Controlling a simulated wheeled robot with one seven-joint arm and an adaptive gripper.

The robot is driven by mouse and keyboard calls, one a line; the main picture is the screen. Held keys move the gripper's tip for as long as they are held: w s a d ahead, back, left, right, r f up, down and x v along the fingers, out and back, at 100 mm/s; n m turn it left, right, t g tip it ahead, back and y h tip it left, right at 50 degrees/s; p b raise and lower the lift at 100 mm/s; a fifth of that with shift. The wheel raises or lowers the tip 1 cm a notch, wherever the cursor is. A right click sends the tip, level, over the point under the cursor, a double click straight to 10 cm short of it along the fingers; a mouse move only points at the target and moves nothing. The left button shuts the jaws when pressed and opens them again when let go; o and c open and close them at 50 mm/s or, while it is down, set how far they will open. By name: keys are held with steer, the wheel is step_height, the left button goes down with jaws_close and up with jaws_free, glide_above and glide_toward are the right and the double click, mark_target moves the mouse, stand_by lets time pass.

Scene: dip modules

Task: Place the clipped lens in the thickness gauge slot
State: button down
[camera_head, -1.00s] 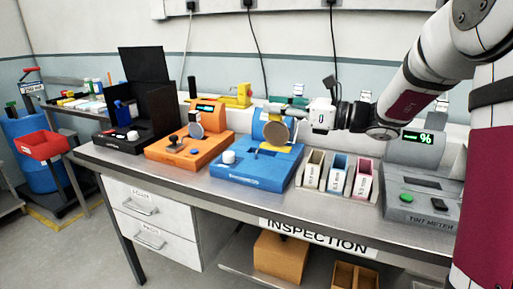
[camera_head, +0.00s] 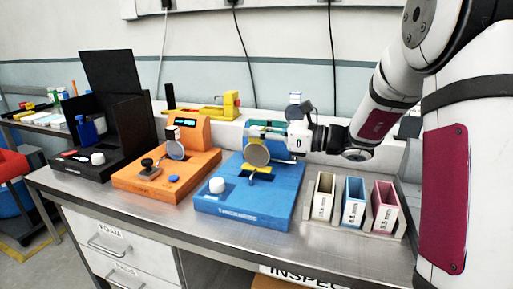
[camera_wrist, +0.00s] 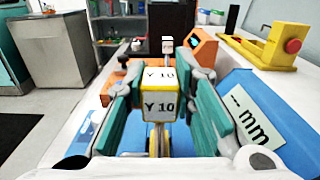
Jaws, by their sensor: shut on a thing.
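The blue thickness gauge (camera_head: 240,214) stands on the bench, with a white knob on its front left and a yellow piece (camera_head: 257,170) on top. My gripper (camera_head: 270,145) is over its rear part. The round grey lens (camera_head: 256,154) hangs upright just above or at the yellow piece; I cannot tell whether it touches. In the wrist view the clip (camera_wrist: 158,92), a yellow-edged block marked Y 10, sits between the green finger pads of my gripper (camera_wrist: 158,110), which is shut on it. The gauge display (camera_wrist: 248,117) reads "-- mm". The slot is hidden.
Left of the gauge, an orange station (camera_head: 150,180) holds another round lens (camera_head: 175,150). A black box station (camera_head: 100,155) is further left. A rack of white, blue and pink bins (camera_head: 354,205) stands to the right. A yellow fixture (camera_head: 220,108) is behind.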

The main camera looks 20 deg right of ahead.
mark_target(257, 144)
steer(key=shift+f+b, duration=0.35)
steer(key=shift+f, duration=1.45)
steer(key=c, duration=1.3)
jaws_free()
steer(key=shift+f, duration=0.1)
steer(key=shift+c, duration=0.2)
